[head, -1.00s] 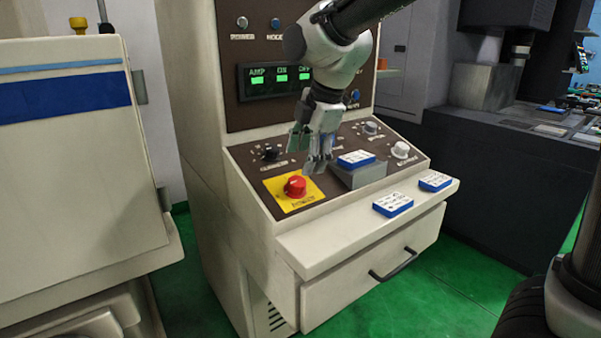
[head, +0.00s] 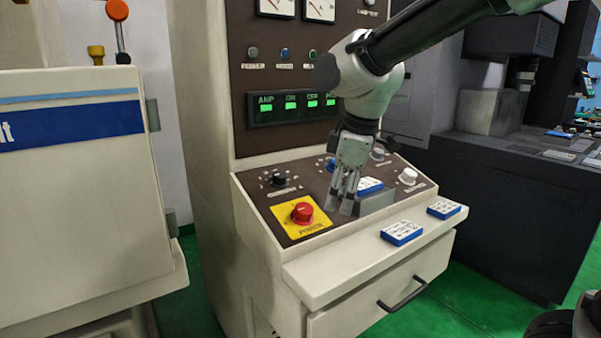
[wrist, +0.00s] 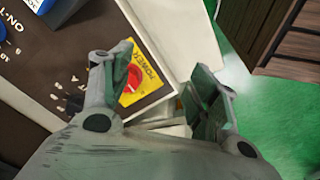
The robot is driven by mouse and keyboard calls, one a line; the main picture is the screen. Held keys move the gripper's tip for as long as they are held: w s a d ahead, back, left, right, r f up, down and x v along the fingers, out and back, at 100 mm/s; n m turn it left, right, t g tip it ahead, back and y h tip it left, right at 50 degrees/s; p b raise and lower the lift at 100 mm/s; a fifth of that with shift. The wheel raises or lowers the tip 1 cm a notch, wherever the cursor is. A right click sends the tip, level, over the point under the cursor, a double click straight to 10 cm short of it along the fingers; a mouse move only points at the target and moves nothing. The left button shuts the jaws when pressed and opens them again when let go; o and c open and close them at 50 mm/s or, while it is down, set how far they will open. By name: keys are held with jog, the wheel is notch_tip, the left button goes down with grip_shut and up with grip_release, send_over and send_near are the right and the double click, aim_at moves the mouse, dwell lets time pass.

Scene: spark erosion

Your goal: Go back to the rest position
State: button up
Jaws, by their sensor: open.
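My gripper (head: 342,205) hangs over the sloped brown control panel (head: 322,218) of the beige machine, fingers pointing down. It is open, and I see nothing between its fingers. In the head view it is right of the red knob (head: 302,212) on the yellow plate and in front of a grey block with a blue-and-white box (head: 368,187) on it. In the wrist view the red knob (wrist: 133,78) shows close beside the left finger, beyond it. The gripper's fingers (wrist: 160,88) are spread apart, with the panel edge and ledge below them.
Two more blue-and-white boxes, one nearer (head: 402,232) and one farther right (head: 443,210), lie on the beige ledge. A drawer handle (head: 403,294) sticks out below. A beige cabinet (head: 85,215) stands at left and a dark machine (head: 490,200) at right. Green floor shows between them.

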jog(key=s+d+m+t+h, duration=0.1)
jog(key=s+d+m, duration=0.6)
jog(key=d, duration=0.6)
jog(key=s+d+m+t, duration=0.1)
jog(key=s+d+m, duration=0.7)
jog(key=d, duration=0.6)
jog(key=shift+s+d+r+h, duration=0.2)
jog(key=shift+s+d+h, duration=0.15)
jog(key=shift+s, duration=0.3)
jog(key=shift+a, duration=0.1)
